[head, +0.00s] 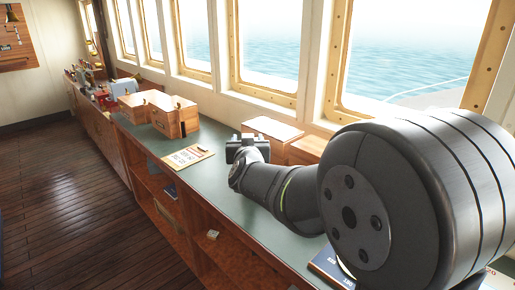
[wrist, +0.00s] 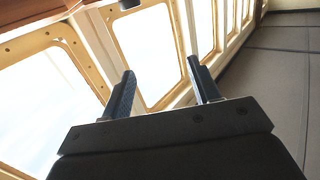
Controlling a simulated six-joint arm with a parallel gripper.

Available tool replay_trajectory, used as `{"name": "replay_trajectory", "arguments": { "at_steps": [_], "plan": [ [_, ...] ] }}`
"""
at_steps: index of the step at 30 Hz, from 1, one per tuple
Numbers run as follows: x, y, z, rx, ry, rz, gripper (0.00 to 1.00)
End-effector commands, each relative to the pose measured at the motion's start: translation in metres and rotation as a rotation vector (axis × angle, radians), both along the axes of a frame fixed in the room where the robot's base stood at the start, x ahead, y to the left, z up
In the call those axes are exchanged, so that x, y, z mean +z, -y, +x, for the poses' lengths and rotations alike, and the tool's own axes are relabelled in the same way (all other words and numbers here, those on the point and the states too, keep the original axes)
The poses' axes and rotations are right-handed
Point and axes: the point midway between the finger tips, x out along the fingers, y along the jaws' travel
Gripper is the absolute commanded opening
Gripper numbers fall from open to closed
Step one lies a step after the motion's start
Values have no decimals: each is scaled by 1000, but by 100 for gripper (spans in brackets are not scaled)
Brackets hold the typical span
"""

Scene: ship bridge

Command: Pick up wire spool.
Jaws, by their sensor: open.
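I cannot make out a wire spool in either view. My gripper shows in the head view (head: 247,145) as a dark block at the end of my arm, above the green counter top (head: 222,160). In the wrist view my gripper (wrist: 160,68) has its two dark fingers wide apart, with nothing between them. That view faces the windows and the ceiling, with no counter top in it. My arm hides part of the counter at the right.
Wooden boxes (head: 159,111) stand on the counter left of my gripper; another box (head: 272,130) stands behind it. A clipboard (head: 187,157) lies near the front edge. A blue book (head: 328,265) lies below my arm. Small items (head: 83,73) crowd the far end. Windows (head: 268,45) line the back.

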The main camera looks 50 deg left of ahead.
Motion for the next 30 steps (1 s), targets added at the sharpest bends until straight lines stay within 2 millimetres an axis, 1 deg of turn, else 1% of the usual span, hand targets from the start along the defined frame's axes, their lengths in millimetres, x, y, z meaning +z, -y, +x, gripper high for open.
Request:
{"name": "replay_trajectory", "arguments": {
  "at_steps": [1, 5, 6, 9, 12, 15, 17, 20, 23, 30],
  "plan": [
    [-1, 11, -3, -24, 11, 13, 56],
    [-3, 37, -8, -86, 44, 48, 56],
    [-12, 40, -7, -95, 47, 47, 56],
    [-40, 38, -6, -92, 47, 44, 56],
    [-62, 38, -6, -91, 47, 46, 56],
    [-79, 37, -6, -92, 48, 46, 56],
    [-86, 37, -6, -90, 47, 48, 56],
    [-90, 35, -3, -91, 48, 50, 56],
    [-90, 25, 7, -92, 47, 52, 56],
    [-90, -11, 45, -92, 47, 52, 56]
  ]
}}
